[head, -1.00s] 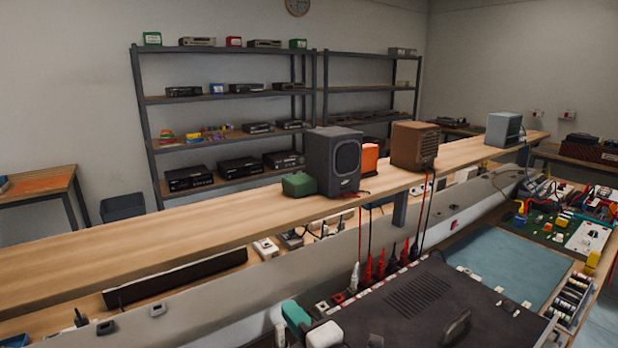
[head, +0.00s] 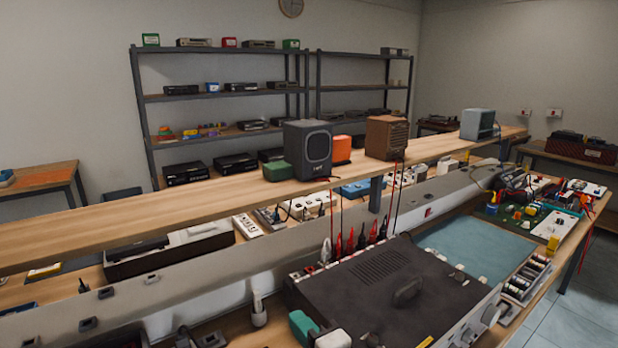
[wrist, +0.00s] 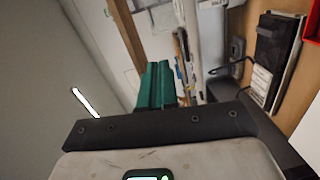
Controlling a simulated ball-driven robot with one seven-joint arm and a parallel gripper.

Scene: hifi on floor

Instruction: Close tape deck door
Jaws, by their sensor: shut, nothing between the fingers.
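A dark, flat-topped deck-like unit (head: 350,283) with a vent grille and a black handle lies on the bench at the lower middle of the head view. Its light front edge with a round knob (head: 490,316) shows at lower right. I cannot make out the tape door or whether it is open. In the wrist view, my gripper (wrist: 158,68) has green fingers together with nothing between them. It points away from the deck's visible top, over a floor and a bench edge.
A raised wooden shelf (head: 130,220) crosses behind the deck, with speakers (head: 308,150) on it. Red and black clips (head: 360,238) with cables stand behind the deck.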

